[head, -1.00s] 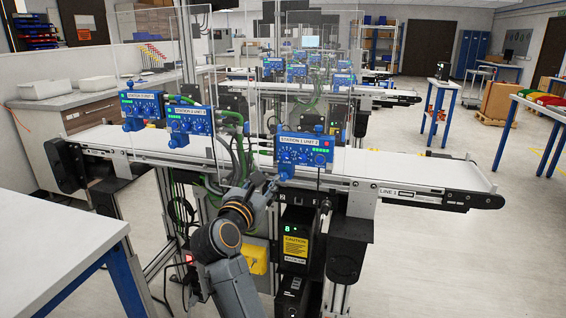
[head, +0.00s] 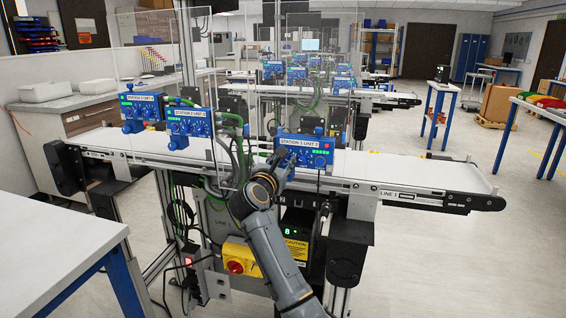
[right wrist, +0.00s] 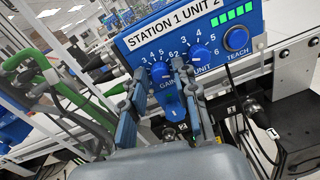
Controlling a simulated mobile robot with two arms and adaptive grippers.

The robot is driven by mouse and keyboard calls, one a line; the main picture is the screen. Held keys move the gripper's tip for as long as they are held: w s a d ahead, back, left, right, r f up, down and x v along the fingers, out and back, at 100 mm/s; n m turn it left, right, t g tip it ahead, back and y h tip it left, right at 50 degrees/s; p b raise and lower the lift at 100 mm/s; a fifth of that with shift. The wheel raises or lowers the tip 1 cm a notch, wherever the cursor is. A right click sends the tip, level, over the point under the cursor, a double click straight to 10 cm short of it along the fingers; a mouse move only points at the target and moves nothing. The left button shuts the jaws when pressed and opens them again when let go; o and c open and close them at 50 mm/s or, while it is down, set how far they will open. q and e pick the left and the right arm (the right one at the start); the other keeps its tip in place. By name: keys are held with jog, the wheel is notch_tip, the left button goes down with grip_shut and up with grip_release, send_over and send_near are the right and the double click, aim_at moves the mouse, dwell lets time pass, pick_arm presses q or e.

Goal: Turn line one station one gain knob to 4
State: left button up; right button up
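The blue panel labelled STATION 1 UNIT 2 (head: 303,152) stands on the line 1 conveyor; it fills the top of the right wrist view (right wrist: 195,35). Its blue gain knob (right wrist: 160,72) is at the left, above the word GAIN, which is partly covered; its exact setting is hard to read. The unit knob (right wrist: 200,55) is to its right. My right gripper (head: 284,158) is at the panel's left part. In the right wrist view its fingers (right wrist: 160,88) are apart, one on either side of the gain knob's lower area; contact is unclear. My left gripper is out of view.
A round blue TEACH button (right wrist: 236,38) sits right of the unit knob. Two more blue units (head: 188,124) stand left on the conveyor. A clear guard screen stands around the panel. A yellow box with a red switch (head: 236,266) is below. The white belt (head: 420,170) is empty at right.

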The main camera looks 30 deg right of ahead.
grip_shut()
